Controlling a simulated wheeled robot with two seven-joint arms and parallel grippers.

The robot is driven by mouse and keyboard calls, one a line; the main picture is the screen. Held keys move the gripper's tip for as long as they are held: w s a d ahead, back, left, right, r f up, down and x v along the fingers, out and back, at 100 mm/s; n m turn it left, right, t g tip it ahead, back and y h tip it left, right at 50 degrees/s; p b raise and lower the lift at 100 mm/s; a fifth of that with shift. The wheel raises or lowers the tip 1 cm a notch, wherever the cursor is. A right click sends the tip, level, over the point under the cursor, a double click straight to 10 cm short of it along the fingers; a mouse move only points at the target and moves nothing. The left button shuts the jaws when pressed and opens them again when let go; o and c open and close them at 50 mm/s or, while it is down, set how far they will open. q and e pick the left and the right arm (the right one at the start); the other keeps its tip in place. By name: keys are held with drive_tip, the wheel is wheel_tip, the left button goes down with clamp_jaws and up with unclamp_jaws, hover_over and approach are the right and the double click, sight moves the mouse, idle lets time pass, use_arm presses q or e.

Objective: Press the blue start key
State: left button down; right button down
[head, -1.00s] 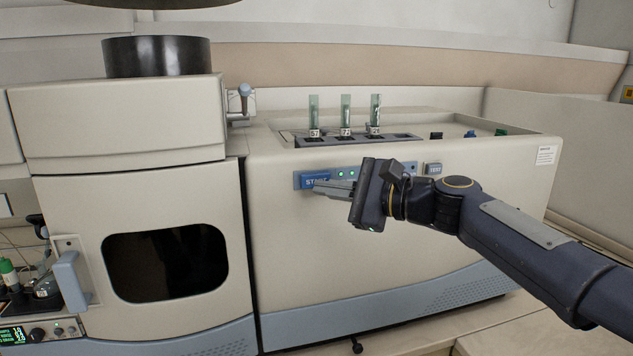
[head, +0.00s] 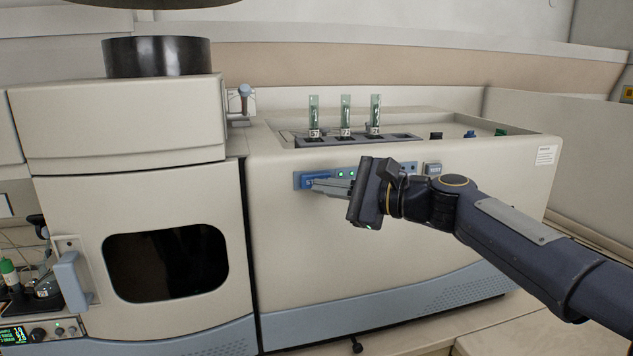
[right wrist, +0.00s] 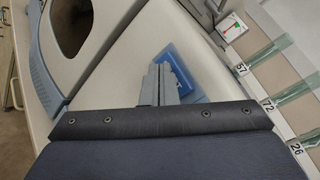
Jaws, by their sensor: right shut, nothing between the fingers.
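The blue start key (head: 304,179) sits at the left end of the control strip on the front of the cream spectrometer (head: 400,240). In the right wrist view the key (right wrist: 182,66) shows partly, behind my fingers. My right gripper (head: 310,184) is shut and empty, with its fingertips at the key's face and covering much of its lettering. The fingertips also show in the right wrist view (right wrist: 160,70), over the key. They look to be touching it, but I cannot tell how far it is pressed. My left gripper is not in view.
Glass tubes (head: 345,115) with number labels stand in a rack on top. A dark-windowed door (head: 165,264) with a blue handle (head: 72,283) is at the left.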

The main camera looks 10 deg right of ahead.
drive_tip(key=shift+w, duration=0.4)
idle(0.3)
drive_tip(key=shift+s, duration=0.8)
drive_tip(key=s+b, duration=0.1)
drive_tip(key=s, duration=0.4)
drive_tip(key=shift+d+b, duration=0.1)
drive_tip(key=shift+b, duration=0.3)
idle(0.4)
